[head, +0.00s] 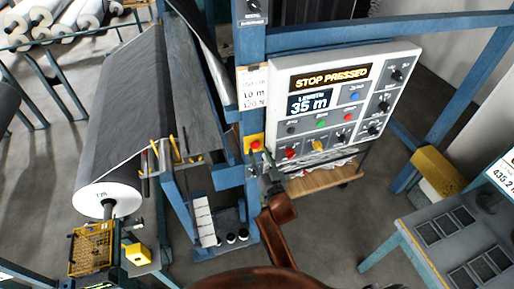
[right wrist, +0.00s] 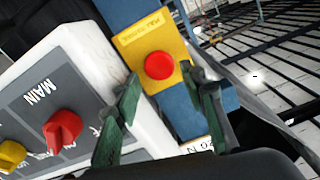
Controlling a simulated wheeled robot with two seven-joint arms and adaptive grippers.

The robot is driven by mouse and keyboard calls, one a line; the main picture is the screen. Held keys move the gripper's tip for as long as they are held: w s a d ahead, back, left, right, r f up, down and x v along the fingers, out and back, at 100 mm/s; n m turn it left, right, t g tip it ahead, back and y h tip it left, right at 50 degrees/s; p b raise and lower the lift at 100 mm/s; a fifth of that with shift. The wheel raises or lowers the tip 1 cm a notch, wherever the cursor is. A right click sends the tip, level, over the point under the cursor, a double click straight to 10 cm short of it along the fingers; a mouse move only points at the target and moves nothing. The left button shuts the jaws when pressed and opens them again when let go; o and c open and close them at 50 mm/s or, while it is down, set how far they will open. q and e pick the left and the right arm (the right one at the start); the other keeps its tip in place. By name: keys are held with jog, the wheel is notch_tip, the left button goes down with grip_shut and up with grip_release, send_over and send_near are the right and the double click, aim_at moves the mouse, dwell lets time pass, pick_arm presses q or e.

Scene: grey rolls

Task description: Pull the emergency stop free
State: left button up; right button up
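The emergency stop (head: 255,144) is a red round button on a yellow plate, fixed to a blue post left of the control panel. In the right wrist view the red button (right wrist: 159,66) shows whole, on its yellow plate (right wrist: 150,42). My right gripper (head: 266,170) is just below and in front of it. In the right wrist view its two green fingers (right wrist: 160,76) are apart, one on each side of the button, with nothing seen between them gripping it. I cannot tell how far the tips are from the plate. My left gripper is not in view.
The white control panel (head: 342,62) reads "STOP PRESSED" and "35 m". Its red MAIN knob (right wrist: 62,128) is close left of my right gripper. Floor shows between the panel and the table.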

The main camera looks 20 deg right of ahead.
aim_at(256, 146)
jog(key=shift+w, duration=1.65)
grip_shut()
jog(key=shift+a, duration=0.1)
